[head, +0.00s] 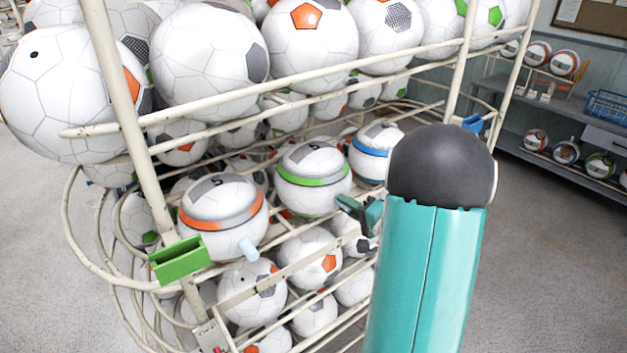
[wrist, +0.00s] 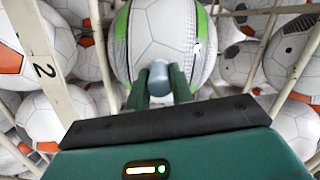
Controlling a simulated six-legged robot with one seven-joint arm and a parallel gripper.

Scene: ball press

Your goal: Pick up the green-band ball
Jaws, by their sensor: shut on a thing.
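The green-band ball (head: 313,180) is white with a green band and a dark mark on top, and sits in the middle of the rack's row of banded balls. My gripper (wrist: 160,82) is shut on this peg, one dark green finger on each side. In the head view my gripper (head: 362,212) is at the ball's lower right, partly hidden by my arm.
An orange-band ball (head: 222,212) with a pale peg sits to the left, a blue-band ball (head: 374,150) to the right. Cream rack bars (head: 300,75) run around them. A green block (head: 180,259) is on the left post. Plain balls fill the levels above and below.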

